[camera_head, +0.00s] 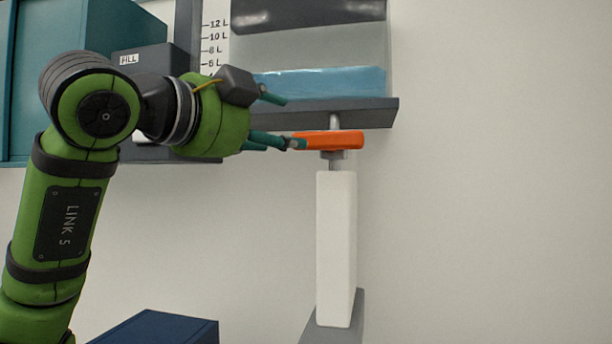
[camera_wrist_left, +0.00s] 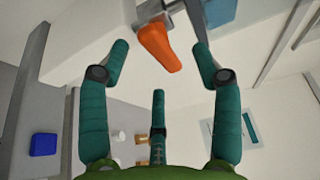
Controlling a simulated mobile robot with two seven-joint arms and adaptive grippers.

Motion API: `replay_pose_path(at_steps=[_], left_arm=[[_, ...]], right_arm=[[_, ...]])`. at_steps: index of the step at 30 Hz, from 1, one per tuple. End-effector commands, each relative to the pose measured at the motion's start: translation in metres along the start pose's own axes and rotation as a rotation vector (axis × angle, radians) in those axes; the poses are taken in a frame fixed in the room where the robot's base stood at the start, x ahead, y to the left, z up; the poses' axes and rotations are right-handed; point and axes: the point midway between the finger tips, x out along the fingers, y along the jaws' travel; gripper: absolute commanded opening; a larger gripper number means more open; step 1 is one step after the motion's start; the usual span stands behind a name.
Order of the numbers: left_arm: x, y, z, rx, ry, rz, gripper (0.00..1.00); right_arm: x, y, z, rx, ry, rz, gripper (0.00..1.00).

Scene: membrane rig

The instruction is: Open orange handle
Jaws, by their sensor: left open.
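The orange handle (camera_head: 335,140) sits on a metal valve stem under the tank's dark base and above a white vertical block. It lies level in the head view, with its long end toward the left. My left gripper (camera_head: 285,122) comes in from the left, its teal fingers at the handle's left end. In the left wrist view the orange handle (camera_wrist_left: 159,47) shows beyond and between the spread fingers of the left gripper (camera_wrist_left: 160,60). The gripper is open and holds nothing. Whether a finger touches the handle cannot be told. My right gripper is not in view.
A clear tank with blue liquid (camera_head: 330,82) stands on a dark shelf (camera_head: 340,112) just above the handle. A white block (camera_head: 336,250) stands below it. A teal cabinet (camera_head: 35,80) is at the far left. The space right of the handle is clear.

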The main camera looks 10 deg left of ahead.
Motion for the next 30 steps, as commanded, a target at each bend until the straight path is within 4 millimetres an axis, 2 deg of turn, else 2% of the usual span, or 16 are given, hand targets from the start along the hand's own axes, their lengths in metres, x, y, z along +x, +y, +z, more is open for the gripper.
replay_pose_path(at_steps=[1, 3, 7, 19, 24, 30], left_arm=[[-0.001, 0.011, 0.0, 0.001, 0.001, -0.002, 0.65], [0.0, 0.017, 0.0, 0.001, 0.001, -0.002, 0.65], [0.006, 0.017, 0.0, 0.0, 0.001, 0.001, 0.65], [0.062, 0.014, 0.0, -0.001, 0.002, 0.002, 0.65], [0.071, 0.017, 0.0, 0.0, 0.002, 0.001, 0.65], [0.071, 0.018, 0.0, 0.0, 0.001, 0.0, 0.65]], right_arm=[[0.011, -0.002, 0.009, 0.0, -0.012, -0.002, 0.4], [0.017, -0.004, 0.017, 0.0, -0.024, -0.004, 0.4], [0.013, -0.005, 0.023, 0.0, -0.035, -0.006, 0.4], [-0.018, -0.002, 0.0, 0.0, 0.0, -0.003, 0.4], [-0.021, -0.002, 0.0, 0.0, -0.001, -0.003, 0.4], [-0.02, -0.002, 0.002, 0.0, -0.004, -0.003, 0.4]])
